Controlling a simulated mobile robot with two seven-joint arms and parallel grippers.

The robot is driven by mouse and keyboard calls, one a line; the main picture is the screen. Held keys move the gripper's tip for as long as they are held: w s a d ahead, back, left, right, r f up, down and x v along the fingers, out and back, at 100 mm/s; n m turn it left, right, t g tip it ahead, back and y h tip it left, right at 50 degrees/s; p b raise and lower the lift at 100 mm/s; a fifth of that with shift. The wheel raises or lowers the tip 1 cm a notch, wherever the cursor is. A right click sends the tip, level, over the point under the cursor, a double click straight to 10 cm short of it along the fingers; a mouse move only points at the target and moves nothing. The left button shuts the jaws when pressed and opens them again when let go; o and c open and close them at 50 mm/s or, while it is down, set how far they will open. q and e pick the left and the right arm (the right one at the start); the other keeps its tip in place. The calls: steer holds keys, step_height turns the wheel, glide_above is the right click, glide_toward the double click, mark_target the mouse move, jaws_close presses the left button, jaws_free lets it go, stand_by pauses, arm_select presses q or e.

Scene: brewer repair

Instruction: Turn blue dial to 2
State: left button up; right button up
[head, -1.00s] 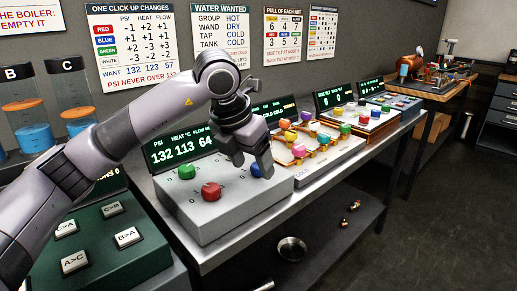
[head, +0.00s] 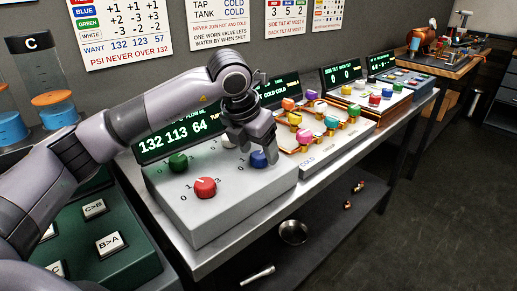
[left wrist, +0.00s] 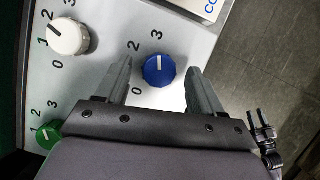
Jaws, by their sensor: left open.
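The blue dial (head: 258,159) sits at the right end of the grey panel (head: 225,208). In the left wrist view the blue dial (left wrist: 159,72) has a white pointer line aimed up, at or close to the 3. Labels 0, 2 and 3 show around it; the 1 is hidden by a finger. My left gripper (head: 254,150) is over the dial. In the left wrist view my left gripper (left wrist: 158,68) is open, with one finger on each side of the dial and visible gaps. My right gripper is out of view.
A white dial (left wrist: 68,37), a green dial (head: 178,163) and a red dial (head: 205,187) share the panel. The screen (head: 165,140) behind reads 132 113 64. Other consoles with coloured knobs (head: 304,136) stand to the right. A green button box (head: 125,262) is at front left.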

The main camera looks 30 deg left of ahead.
arm_select(q)
steer(key=shift+w+f, duration=0.25)
steer(key=shift+f, duration=0.25)
steer(key=c, duration=1.1)
steer(key=shift+o, duration=0.2)
steer(key=n+y+b, duration=0.1)
steer(key=n, duration=0.2)
steer(key=shift+d+b, duration=0.1)
steer(key=shift+b, duration=0.2)
steer(key=shift+n+y+b, duration=0.45)
steer(key=shift+n+y, duration=0.05)
steer(key=shift+n, duration=0.7)
steer(key=shift+n+y, duration=0.4)
steer(key=shift+n, duration=0.6)
steer(key=shift+n+g+b, duration=0.3)
steer(key=shift+n+b, duration=0.1)
steer(key=shift+n, duration=0.2)
steer(key=shift+y, duration=0.3)
